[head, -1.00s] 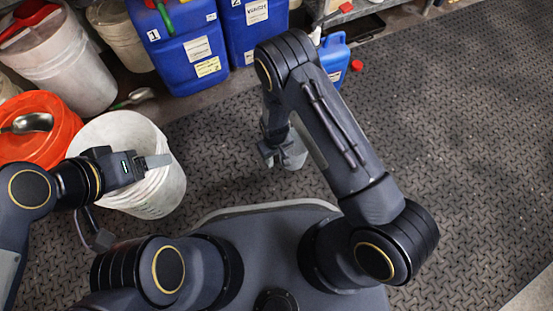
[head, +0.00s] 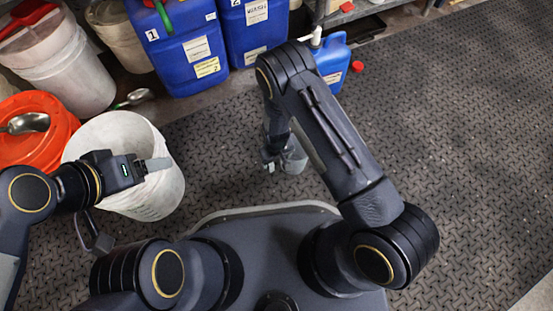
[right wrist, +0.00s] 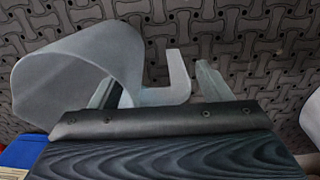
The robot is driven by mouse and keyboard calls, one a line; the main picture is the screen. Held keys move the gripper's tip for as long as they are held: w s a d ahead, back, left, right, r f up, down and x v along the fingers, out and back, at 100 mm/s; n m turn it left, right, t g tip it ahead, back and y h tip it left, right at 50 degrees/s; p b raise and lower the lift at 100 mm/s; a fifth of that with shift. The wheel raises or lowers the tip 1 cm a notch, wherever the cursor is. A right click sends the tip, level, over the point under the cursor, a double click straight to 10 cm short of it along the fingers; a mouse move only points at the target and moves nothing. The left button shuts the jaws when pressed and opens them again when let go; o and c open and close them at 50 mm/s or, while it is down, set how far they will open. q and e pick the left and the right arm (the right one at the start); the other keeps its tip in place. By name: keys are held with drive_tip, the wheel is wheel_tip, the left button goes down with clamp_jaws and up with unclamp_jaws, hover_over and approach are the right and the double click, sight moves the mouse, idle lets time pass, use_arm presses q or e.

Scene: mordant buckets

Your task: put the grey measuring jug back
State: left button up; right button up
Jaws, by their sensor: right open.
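The grey measuring jug (head: 294,158) shows in the head view over the dark patterned floor, partly hidden by my right forearm. In the right wrist view the jug's wide rounded body (right wrist: 75,75) is at the left, and its hooked handle (right wrist: 178,80) reaches between my right fingers. My right gripper (right wrist: 158,88) is open around the handle; I cannot tell whether a finger touches it. In the head view this gripper (head: 270,162) is just left of the jug. My left gripper (head: 158,164) is over the white bucket (head: 128,130); its finger gap cannot be made out.
An orange-red bucket (head: 40,150) with a metal scoop stands at the left. Blue canisters (head: 190,55) line the back, with a smaller blue jug (head: 332,62) and a red cap (head: 357,66) near them. The patterned floor (head: 450,130) at the right is clear.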

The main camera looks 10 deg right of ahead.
wheel_tip(320, 180, up, 12)
drive_tip(key=p, duration=0.5)
drive_tip(key=shift+f, duration=0.2)
drive_tip(key=shift+r, duration=0.5)
drive_tip(key=s+d+r+m+t+y, duration=0.15)
drive_tip(key=d+r, duration=0.25)
drive_tip(key=r, duration=0.9)
drive_tip(key=s+d+r+m+y, duration=0.1)
drive_tip(key=d+r+m+y, duration=0.2)
drive_tip(key=r, duration=1)
drive_tip(key=s+d+r+t, duration=0.1)
drive_tip(key=s+d+r, duration=0.1)
drive_tip(key=s, duration=0.3)
drive_tip(key=s+d+r+t, duration=0.1)
drive_tip(key=s+d+r, duration=0.2)
drive_tip(key=s+r, duration=0.2)
drive_tip(key=s+d+r+m+t, duration=0.1)
drive_tip(key=s+d+r+t, duration=0.1)
drive_tip(key=s+r, duration=0.2)
drive_tip(key=s, duration=0.2)
drive_tip(key=shift+s+d, duration=0.25)
drive_tip(key=shift+s, duration=0.15)
drive_tip(key=shift+h, duration=0.25)
